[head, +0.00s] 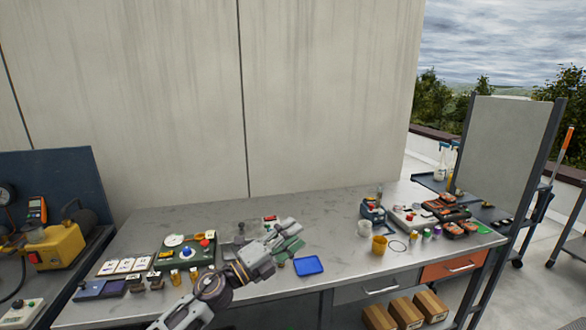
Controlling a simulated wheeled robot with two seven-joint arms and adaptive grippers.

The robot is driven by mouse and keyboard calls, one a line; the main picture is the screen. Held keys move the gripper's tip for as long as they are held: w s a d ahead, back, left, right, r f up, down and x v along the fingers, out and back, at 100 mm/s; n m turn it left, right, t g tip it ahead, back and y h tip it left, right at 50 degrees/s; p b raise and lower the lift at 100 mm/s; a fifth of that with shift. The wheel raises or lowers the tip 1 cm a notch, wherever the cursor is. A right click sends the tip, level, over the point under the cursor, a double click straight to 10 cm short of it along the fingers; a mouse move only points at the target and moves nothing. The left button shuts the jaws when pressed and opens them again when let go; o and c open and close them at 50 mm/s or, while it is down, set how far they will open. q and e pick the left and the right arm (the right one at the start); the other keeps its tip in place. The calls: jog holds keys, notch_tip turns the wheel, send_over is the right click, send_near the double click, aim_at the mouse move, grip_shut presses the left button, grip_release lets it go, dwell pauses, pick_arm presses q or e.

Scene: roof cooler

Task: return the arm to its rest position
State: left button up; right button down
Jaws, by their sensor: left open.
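My left arm reaches up from the bottom of the head view over the front of the grey workbench (330,222). My left gripper (292,238) is open, with its fingers pointing to the upper right above the bench top. No object shows between its fingers. A small green item (291,251) lies under or just beside the fingers and is partly hidden by them. A blue tray (308,266) lies to the right of the gripper, apart from it. My right gripper is not in the view.
A green panel with knobs (186,250) stands left of the arm, with small blocks before it. A tall grey board (497,145) stands beyond. The bench middle behind the gripper is fairly clear.

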pick_arm(q)
jog(key=s+a+f+n+t+y, duration=0.2)
jog(key=a+f+n+y, duration=0.5)
jog(key=a+n+y, duration=0.3)
jog(key=s+a+f+n+t+y, duration=0.1)
jog(key=s+a+f+n+y, duration=0.1)
jog(key=a+f+n+y, duration=0.8)
jog(key=s+a+f+n+g+h, duration=0.15)
jog(key=s+f+n+g, duration=0.35)
jog(key=s, duration=0.8)
jog(key=s+f+n+g+h, duration=0.25)
jog(key=s+f+g, duration=0.5)
jog(key=s, duration=0.45)
notch_tip(320, 180, down, 33)
jog(key=s+a+y, duration=0.1)
jog(key=s+a, duration=0.1)
jog(key=s, duration=0.1)
jog(key=s+a+f+g, duration=0.1)
jog(key=s+a+f, duration=0.2)
jog(key=s+f, duration=0.7)
jog(key=s+a+f, duration=0.2)
jog(key=s+f, duration=0.7)
jog(key=s, duration=0.2)
jog(key=shift+a+f+g, duration=0.35)
jog(key=shift+a+f, duration=0.05)
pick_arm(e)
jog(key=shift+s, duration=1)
